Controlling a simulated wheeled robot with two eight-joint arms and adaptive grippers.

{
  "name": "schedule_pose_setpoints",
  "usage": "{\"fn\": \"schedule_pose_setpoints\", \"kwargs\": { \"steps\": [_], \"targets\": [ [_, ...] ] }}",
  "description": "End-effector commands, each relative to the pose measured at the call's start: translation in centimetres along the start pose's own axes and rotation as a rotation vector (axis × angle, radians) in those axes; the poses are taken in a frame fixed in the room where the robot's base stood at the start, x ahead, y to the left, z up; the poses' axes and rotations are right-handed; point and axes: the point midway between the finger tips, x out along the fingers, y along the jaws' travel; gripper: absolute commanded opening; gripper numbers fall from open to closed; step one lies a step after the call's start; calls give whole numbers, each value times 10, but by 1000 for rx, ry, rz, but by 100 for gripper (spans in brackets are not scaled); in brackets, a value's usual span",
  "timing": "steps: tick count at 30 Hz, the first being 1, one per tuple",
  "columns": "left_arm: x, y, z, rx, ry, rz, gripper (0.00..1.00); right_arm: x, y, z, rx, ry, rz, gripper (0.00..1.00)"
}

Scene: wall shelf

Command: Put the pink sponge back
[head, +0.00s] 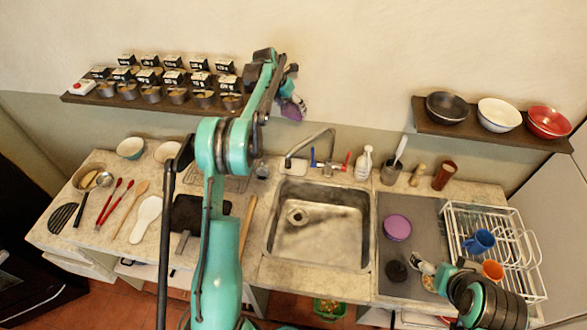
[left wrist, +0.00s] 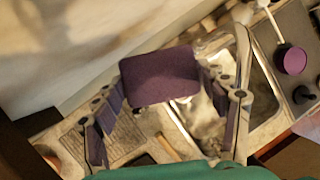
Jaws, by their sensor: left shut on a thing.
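The sponge (left wrist: 160,77) is a flat, rounded block that looks purple-mauve in the left wrist view. My left gripper (head: 291,92) is shut on it, with the fingers on its two sides. In the head view the sponge (head: 292,109) shows as a small purple patch just below the left gripper. It is held in the air in front of the wall, above the faucet and to the right of the left wall shelf. My right gripper (head: 428,272) is low at the right, over the grey mat; its fingers are too small to read.
The right shelf (head: 440,130) holds three bowls. Below are a sink (head: 300,258), a faucet (head: 320,145), a spray bottle (head: 364,163) and a dish rack (head: 465,207). A purple round item (head: 397,227) lies on the mat.

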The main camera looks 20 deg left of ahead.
Motion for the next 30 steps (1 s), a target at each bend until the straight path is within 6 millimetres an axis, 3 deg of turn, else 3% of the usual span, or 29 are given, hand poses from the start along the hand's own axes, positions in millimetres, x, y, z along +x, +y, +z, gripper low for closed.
{"fn": "schedule_pose_setpoints", "kwargs": {
  "steps": [11,30],
  "targets": [
    [36,5,-15,0,0,0,59,32,0,23,0,0,0,93],
    [140,19,-59,0,0,0,59,125,0,89,0,0,0,93]
  ]
}}
